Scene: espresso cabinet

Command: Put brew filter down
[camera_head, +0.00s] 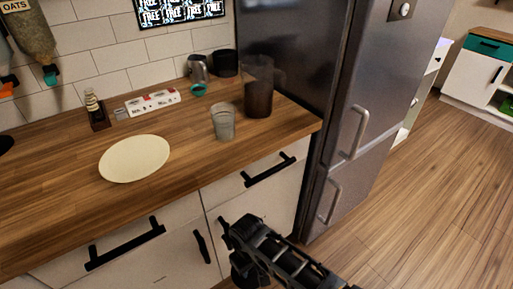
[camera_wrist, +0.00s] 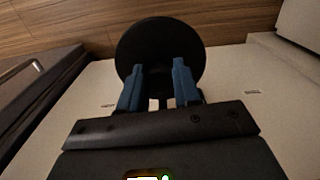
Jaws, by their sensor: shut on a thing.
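My gripper (camera_head: 238,238) is low in front of the white cabinet fronts, below the countertop's front edge in the head view. In the wrist view, the two blue fingers of my gripper (camera_wrist: 158,72) are shut on a dark round thing, which I take to be the brew filter (camera_wrist: 160,42). Its black disc shows just beyond the fingertips; the part between the fingers is mostly hidden. In the head view the filter cannot be told clearly from the dark gripper. The wooden countertop (camera_head: 190,165) is above and beyond my gripper.
A cream round plate (camera_head: 134,159) lies on the counter. A clear glass (camera_head: 223,122), a tall dark jug (camera_head: 258,88), a metal pitcher (camera_head: 198,68) and a red-and-white box (camera_head: 152,102) stand there too. The fridge (camera_head: 350,110) borders the right. The front counter strip is clear.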

